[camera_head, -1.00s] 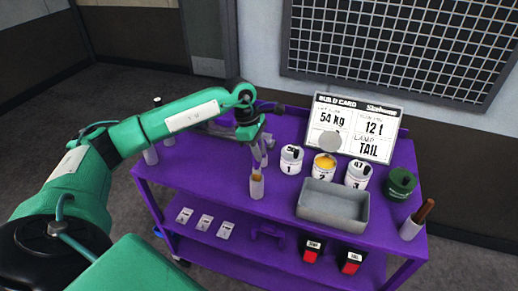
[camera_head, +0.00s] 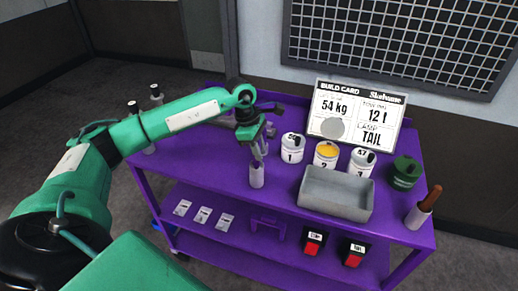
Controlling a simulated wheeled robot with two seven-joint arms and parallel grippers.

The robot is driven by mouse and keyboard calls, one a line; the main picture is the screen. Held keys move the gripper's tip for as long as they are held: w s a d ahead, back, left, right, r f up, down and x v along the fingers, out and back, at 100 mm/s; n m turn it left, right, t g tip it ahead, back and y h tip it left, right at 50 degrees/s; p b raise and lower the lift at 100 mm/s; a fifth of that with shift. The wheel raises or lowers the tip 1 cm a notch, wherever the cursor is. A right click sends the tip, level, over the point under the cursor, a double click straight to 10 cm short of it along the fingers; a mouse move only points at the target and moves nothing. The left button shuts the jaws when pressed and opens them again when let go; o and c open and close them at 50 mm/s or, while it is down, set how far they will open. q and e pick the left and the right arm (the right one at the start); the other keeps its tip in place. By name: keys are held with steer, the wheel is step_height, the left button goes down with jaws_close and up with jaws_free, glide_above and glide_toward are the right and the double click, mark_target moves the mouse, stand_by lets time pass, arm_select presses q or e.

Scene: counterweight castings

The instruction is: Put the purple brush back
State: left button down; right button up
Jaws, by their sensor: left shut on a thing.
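My left gripper (camera_head: 259,152) is shut on the purple brush, which is mostly hidden between the fingers and hard to tell from the purple cart top. I cannot tell how far the brush reaches into this holder. My right gripper is not in view.
On the purple cart (camera_head: 190,162) stand several paint cans, with the yellow one (camera_head: 326,153) open. A grey tray (camera_head: 336,194) lies right of the holder. Another holder (camera_head: 417,218) with a brown handle stands far right. A build card (camera_head: 357,116) stands behind.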

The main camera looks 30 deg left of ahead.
arm_select(q)
steer(key=shift+f+b, duration=0.85)
steer(key=shift+f, duration=0.15)
steer(key=c, duration=1.2)
jaws_free()
steer(key=w+b+v, duration=0.1)
steer(key=b+v, duration=0.2)
steer(key=v, duration=1)
steer(key=shift+s+r, duration=0.4)
steer(key=shift+s, duration=0.1)
